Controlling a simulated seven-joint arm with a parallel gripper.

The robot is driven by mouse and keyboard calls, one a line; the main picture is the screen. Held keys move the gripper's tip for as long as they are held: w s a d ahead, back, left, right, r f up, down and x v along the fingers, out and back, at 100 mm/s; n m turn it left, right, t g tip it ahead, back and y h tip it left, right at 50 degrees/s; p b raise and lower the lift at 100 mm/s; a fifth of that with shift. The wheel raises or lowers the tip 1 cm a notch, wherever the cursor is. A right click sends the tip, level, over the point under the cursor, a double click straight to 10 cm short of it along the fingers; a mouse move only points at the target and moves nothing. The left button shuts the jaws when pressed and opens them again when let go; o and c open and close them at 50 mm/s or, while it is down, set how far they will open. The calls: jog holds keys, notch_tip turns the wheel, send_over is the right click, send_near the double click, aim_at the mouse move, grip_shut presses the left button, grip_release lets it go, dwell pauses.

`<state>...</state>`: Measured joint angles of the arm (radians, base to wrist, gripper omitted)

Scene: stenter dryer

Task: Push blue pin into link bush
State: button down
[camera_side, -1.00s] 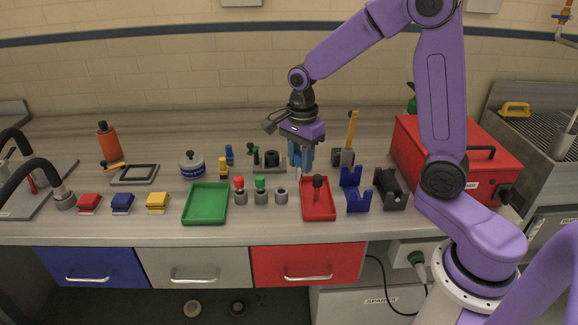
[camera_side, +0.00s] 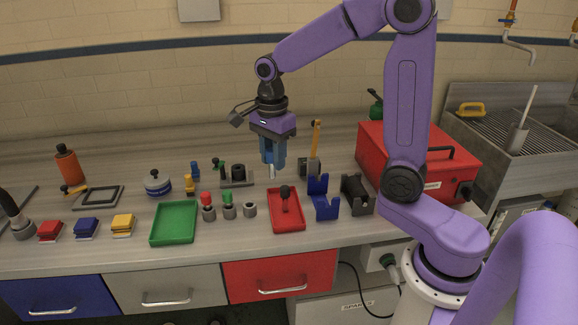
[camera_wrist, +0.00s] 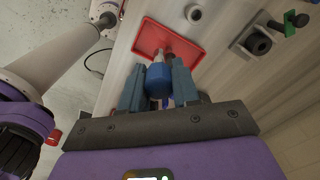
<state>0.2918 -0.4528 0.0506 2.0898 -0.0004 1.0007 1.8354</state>
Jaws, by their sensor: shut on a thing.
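My gripper (camera_side: 272,163) is shut on the blue pin, pointing down above the bench, behind the red tray in the side view. In the wrist view the pin (camera_wrist: 157,80) shows between the fingers (camera_wrist: 159,84), with a round blue head and a pale shaft pointing away from the camera. In the side view the pale tip (camera_side: 272,173) shows below the fingers. An empty grey bush (camera_side: 250,210) stands left of the red tray; it also shows in the wrist view (camera_wrist: 194,13). Two similar grey bushes hold a red pin (camera_side: 206,198) and a green pin (camera_side: 228,197).
A block with a hammer (camera_side: 315,145) and a dark fixture (camera_side: 238,173) stand behind. A green tray (camera_side: 174,240) lies left.

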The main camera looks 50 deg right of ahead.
jog(key=w+d+m, duration=0.2)
jog(key=w+d, duration=0.1)
jog(key=w, duration=0.8)
jog(key=shift+w, duration=0.2)
jog(key=c, duration=1.9)
grip_release()
jog(key=w+d+m, duration=0.1)
jog(key=w, duration=0.1)
jog(key=w+d+f, duration=0.1)
jog(key=w+d, duration=0.1)
jog(key=w, duration=0.1)
jog(key=w+d+f+m, duration=0.1)
jog(key=w+d, duration=0.1)
jog(key=w, duration=0.1)
jog(key=shift+w+d+f+m, duration=0.1)
jog(key=shift+w+f+m, duration=0.1)
jog(key=shift+w+m, duration=0.1)
jog(key=shift+o, duration=0.2)
jog(key=shift+w+d+f, duration=0.15)
jog(key=shift+w+d, duration=0.15)
jog(key=shift+d, duration=0.05)
jog(key=shift+f, duration=0.1)
jog(key=shift+f, duration=2.8)
jog(key=shift+f, duration=2.2)
jog(key=o, duration=1.1)
